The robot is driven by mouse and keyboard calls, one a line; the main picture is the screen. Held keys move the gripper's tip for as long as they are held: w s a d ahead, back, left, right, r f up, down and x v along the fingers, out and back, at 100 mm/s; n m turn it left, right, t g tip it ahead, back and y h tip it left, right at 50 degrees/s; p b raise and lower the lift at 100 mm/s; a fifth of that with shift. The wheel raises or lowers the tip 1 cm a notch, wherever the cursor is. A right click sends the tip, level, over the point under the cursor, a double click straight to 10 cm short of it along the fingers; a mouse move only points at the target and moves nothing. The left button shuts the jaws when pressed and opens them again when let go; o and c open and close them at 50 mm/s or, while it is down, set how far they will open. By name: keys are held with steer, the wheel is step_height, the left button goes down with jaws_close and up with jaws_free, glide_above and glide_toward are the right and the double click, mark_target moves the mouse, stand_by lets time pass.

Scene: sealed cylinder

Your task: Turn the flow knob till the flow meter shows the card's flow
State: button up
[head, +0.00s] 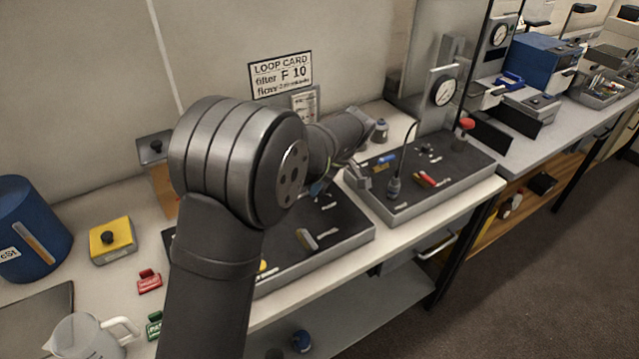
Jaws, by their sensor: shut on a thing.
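A second tray (430,205) to the right holds a cabled plug (394,187), a red part (427,180) and a panel with a round gauge (443,91). A yellow box (111,241), blue drum (28,228) and clear jug (85,337) stand at left.

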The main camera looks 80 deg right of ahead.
steer(key=n+y, duration=0.1)
steer(key=n, duration=0.2)
steer(key=n+y, duration=0.1)
steer(key=n, duration=0.3)
steer(key=shift+d+y, duration=0.15)
steer(key=shift+y, duration=0.25)
steer(key=n+g+y, duration=0.1)
steer(key=n, duration=0.3)
steer(key=shift+n+g+y, duration=0.4)
steer(key=shift+n+y, duration=0.1)
steer(key=shift+n, duration=1)
steer(key=o, duration=1)
steer(key=shift+c, duration=0.2)
steer(key=v, duration=0.7)
steer(key=shift+r, duration=0.2)
steer(key=shift+d, duration=0.1)
